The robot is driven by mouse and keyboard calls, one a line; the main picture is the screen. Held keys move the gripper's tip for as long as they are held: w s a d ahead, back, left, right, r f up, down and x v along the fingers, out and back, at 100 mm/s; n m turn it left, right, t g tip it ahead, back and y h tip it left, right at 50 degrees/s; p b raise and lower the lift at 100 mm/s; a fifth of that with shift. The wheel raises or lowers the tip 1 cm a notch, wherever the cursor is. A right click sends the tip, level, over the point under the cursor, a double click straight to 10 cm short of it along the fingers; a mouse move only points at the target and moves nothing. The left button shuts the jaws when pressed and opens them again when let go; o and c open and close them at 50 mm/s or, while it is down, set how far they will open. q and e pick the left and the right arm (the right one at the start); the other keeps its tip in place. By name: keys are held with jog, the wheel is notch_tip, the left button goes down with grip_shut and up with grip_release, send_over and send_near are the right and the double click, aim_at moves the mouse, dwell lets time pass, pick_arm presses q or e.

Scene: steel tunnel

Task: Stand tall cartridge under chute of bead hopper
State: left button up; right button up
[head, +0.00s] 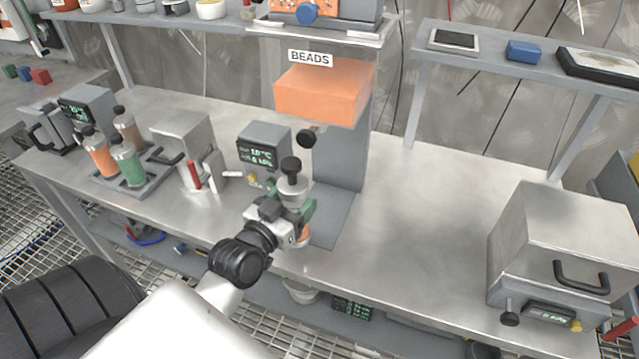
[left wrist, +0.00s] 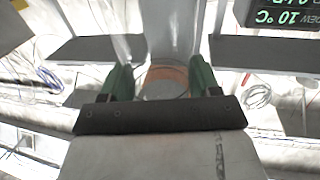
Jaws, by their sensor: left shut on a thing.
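The bead hopper (head: 318,98), an orange box labelled BEADS, is mounted on a grey column. A dark round part (head: 308,136) shows under its front; I cannot tell if it is the chute's mouth. A grey base plate (head: 335,212) lies below. My left gripper (head: 288,213), with green fingertips, is shut on a cartridge (head: 292,186) with a silver cap and black knob. The cartridge looks upright, at the plate's front left; its contact with the plate is hidden. In the left wrist view its orange-brown body (left wrist: 166,80) shows between the fingers. My right gripper is out of view.
A rack (head: 155,182) holds orange, green and brown cartridges at left. A metal device with a red handle (head: 192,172) and a display box (head: 264,148) stand left of the hopper. A steel box (head: 562,240) stands at right. The bench between is clear.

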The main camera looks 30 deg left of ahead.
pick_arm(q)
jog(key=w+f, duration=0.3)
jog(key=w, duration=0.6)
jog(key=shift+w+a+f+p, duration=0.25)
jog(key=shift+w+a+p, duration=0.1)
jog(key=shift+p, duration=0.1)
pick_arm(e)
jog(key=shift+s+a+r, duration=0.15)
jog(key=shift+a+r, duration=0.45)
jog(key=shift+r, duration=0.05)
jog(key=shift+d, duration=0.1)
pick_arm(q)
jog(key=shift+f, duration=0.15)
jog(key=o, duration=1.1)
jog(key=shift+o, duration=0.2)
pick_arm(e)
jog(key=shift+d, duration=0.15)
